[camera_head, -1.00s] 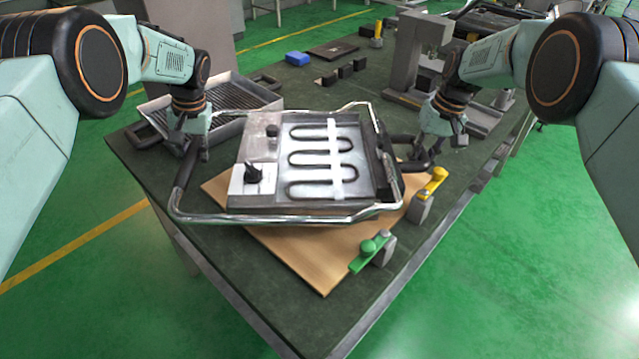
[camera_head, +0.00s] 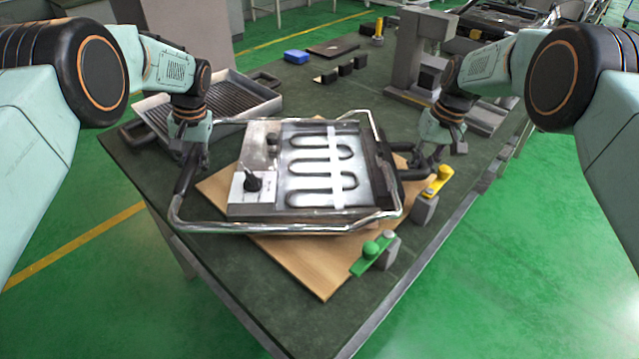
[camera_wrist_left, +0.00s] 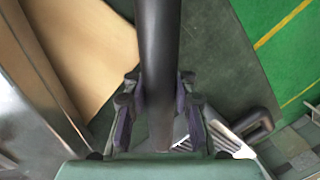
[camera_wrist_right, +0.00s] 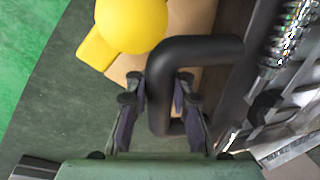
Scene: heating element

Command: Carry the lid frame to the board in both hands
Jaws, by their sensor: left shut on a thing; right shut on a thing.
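The lid frame (camera_head: 290,228) is a chrome tube frame around a metal panel with a dark looped heating element and a black knob. It is held level over the wooden board (camera_head: 303,262), turned relative to it; I cannot tell the gap. My left gripper (camera_head: 192,160) is shut on the black grip at the frame's left end, which crosses the left wrist view (camera_wrist_left: 158,70). My right gripper (camera_head: 428,160) is shut on the black handle at the right end; it also shows in the right wrist view (camera_wrist_right: 165,100). Much of the board is hidden under the frame.
A green clamp (camera_head: 371,253) and a yellow clamp (camera_head: 434,187) stand at the board's right edge. A ribbed tray (camera_head: 235,100) sits behind the left gripper. A grey stand (camera_head: 420,55) and several dark blocks are further back. The bench's front corner is clear.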

